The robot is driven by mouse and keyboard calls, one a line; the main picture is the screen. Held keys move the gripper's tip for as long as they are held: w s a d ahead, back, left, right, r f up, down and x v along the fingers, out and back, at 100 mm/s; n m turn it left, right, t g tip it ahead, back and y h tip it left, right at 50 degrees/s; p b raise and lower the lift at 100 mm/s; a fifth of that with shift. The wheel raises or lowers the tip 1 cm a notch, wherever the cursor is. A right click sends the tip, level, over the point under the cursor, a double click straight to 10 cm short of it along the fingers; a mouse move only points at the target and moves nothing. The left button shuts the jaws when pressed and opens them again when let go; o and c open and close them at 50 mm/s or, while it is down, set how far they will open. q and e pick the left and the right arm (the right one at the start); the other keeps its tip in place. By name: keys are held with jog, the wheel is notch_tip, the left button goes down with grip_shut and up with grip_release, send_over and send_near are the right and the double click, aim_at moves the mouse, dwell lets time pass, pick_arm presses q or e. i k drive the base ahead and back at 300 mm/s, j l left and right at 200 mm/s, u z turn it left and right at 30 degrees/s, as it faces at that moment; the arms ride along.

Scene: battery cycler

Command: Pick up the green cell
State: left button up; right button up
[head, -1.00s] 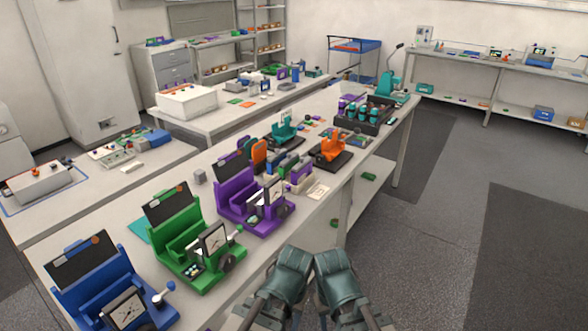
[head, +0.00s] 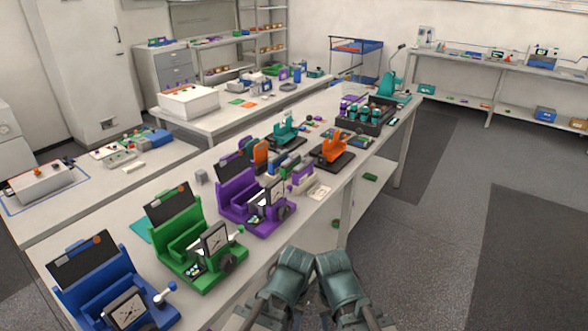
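I cannot make out a green cell for certain. A green bench device (head: 190,241) stands on the long table, with a dark panel at its back and a square dial at its front. Small light and coloured pieces (head: 194,270) sit at its front left, too small to tell apart. A blue device (head: 108,291) stands nearer and a purple device (head: 252,203) farther along. Two dark teal links of my arms show at the bottom centre, in front of the table edge. The fingertips of both grippers are out of view.
The long table (head: 222,292) runs from lower left to upper right. It also carries an orange press (head: 333,147), a teal press (head: 287,127) and a dark crate (head: 366,118). Small green items lie on its lower shelf (head: 372,190). The floor (head: 440,235) to the right is clear.

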aim_at(285, 173)
jog(key=i+z, duration=0.35)
jog(key=i, duration=0.9)
